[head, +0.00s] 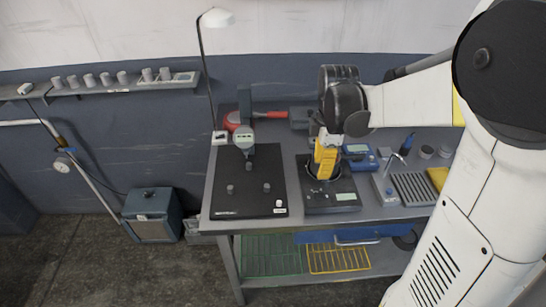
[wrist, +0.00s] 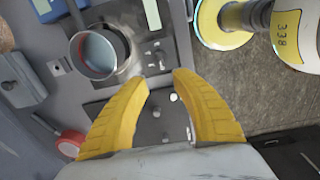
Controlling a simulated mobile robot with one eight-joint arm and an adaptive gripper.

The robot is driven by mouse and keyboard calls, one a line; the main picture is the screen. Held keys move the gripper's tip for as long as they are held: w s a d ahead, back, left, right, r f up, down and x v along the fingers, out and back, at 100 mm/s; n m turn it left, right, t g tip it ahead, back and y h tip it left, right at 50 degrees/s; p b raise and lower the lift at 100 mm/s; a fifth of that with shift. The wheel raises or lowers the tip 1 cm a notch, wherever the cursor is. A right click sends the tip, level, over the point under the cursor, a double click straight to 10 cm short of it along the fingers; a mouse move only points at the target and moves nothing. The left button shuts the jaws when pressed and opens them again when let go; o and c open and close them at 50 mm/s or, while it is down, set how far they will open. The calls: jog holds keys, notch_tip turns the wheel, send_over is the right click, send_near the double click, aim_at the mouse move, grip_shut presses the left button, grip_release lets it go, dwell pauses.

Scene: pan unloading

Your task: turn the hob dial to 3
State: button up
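A black unit (head: 318,206) with a pale panel stands on the bench below my gripper in the head view. It looks like the hob. In the wrist view a round metal pot (wrist: 101,50) stands by its dark, small fittings (wrist: 155,57), one of which may be the dial; its number cannot be read. My gripper (head: 323,172) is above the unit. Its yellow fingers (wrist: 161,80) are spread apart with nothing between them in the wrist view. No contact with a dial shows. In the head view my gripper hides part of the unit.
A black board (head: 238,202) with several small pegs lies on the left. A ribbed grey tray (head: 414,188) stands to the right. A lamp (head: 216,18) rises behind the board. Green and yellow racks lie on the lower shelf.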

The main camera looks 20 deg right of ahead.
aim_at(318, 192)
jog(key=shift+d+f+n, duration=0.1)
jog(key=shift+f+n, duration=0.2)
jog(key=shift+f, duration=0.4)
notch_tip(318, 192, down, 10)
jog(key=b, duration=0.3)
jog(key=shift+d+b, duration=0.1)
jog(key=shift+b, duration=0.25)
grip_shut()
